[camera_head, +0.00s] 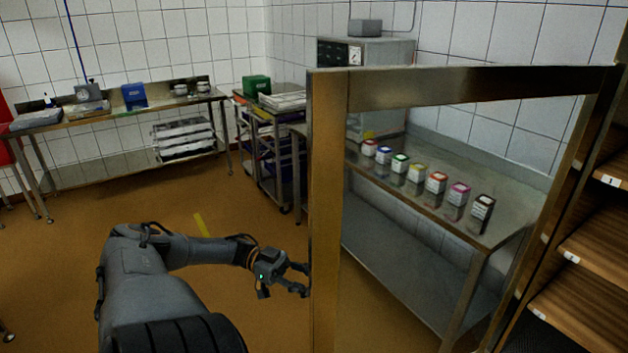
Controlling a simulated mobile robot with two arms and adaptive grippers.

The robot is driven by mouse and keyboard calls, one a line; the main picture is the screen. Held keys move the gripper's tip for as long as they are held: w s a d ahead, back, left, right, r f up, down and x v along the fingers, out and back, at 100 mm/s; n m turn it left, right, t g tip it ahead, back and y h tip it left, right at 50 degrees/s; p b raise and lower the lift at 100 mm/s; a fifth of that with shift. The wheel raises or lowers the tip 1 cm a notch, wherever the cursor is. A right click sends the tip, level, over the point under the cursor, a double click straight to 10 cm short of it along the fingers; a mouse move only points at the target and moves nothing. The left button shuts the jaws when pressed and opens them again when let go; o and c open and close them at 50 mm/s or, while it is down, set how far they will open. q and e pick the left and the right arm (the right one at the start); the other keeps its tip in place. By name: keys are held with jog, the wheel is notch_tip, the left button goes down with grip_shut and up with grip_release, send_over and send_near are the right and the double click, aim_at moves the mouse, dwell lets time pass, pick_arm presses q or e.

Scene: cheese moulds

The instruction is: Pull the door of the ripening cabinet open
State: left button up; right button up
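The ripening cabinet's door (328,200) is a metal frame around a clear pane. It stands swung well open, hinged on the right beside the cabinet (590,257), whose wooden shelves show at the right edge. My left gripper (305,280) is at the left side of the door's free upright, low down. Its two fingers look apart, with their tips at the frame's edge. I cannot tell whether they touch the door. No handle shows. My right gripper is not in view.
A steel table (455,228) with several small coloured-lid boxes shows through the pane. A trolley (268,140) with a green box stands farther back. A long bench (115,112) runs along the left wall.

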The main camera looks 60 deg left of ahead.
pick_arm(q)
jog(key=v, duration=0.7)
jog(key=shift+s, duration=0.15)
dwell(0.4)
